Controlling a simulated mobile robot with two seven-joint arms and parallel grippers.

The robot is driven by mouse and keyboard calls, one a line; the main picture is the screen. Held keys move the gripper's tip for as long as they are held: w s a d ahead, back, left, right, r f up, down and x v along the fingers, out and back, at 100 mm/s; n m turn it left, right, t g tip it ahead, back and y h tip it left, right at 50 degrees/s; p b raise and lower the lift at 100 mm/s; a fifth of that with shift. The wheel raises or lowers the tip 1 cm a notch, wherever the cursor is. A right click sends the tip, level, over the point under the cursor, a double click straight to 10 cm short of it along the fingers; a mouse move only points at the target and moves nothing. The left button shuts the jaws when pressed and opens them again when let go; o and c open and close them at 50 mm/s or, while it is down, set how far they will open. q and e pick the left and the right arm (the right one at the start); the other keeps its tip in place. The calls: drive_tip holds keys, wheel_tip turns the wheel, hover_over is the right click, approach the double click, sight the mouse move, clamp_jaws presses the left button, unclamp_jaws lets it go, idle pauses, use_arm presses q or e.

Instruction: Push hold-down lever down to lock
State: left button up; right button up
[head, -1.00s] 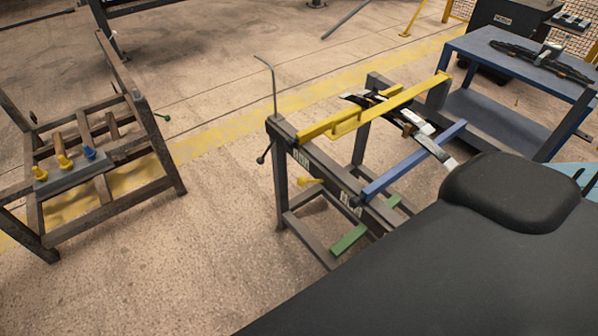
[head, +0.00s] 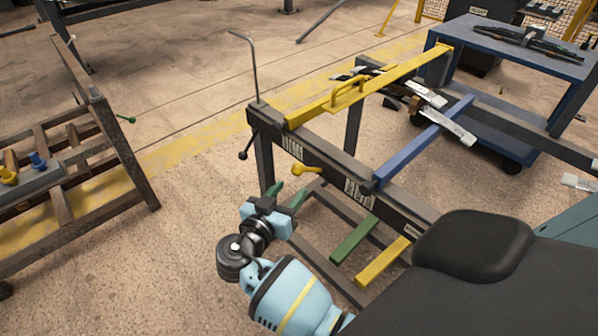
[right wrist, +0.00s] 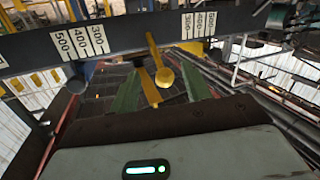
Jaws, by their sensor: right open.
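A short yellow lever with a round knob (head: 305,169) sticks out from the front face of the dark rack beam (head: 330,165); I take it as the hold-down lever. In the right wrist view the yellow lever (right wrist: 155,55) hangs below the beam, its knob toward the camera. My right gripper (head: 289,193) is open and empty, its green fingers just below and left of the lever in the head view. In the right wrist view the knob appears between the fingers of the gripper (right wrist: 160,72); contact cannot be told. My left gripper is not in view.
A yellow bar with a handle (head: 380,85) and a blue bar (head: 425,143) extend back from the beam. A bent grey rod (head: 253,68) and a black ball lever (head: 246,148) are at its left end. Green (head: 355,240) and yellow (head: 383,262) bars lie low.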

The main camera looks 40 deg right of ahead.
sight(296, 170)
drive_tip(key=shift+w+a+r+m+g+h, duration=0.1)
drive_tip(key=shift+w+r+m+g+h, duration=0.15)
drive_tip(key=shift+r+m, duration=0.35)
drive_tip(key=shift+w+r+m+g+h, duration=0.15)
drive_tip(key=shift+r+m+h, duration=0.2)
drive_tip(key=shift+r, duration=0.4)
drive_tip(key=shift+p+x, duration=0.35)
drive_tip(key=shift+x, duration=3.6)
clamp_jaws()
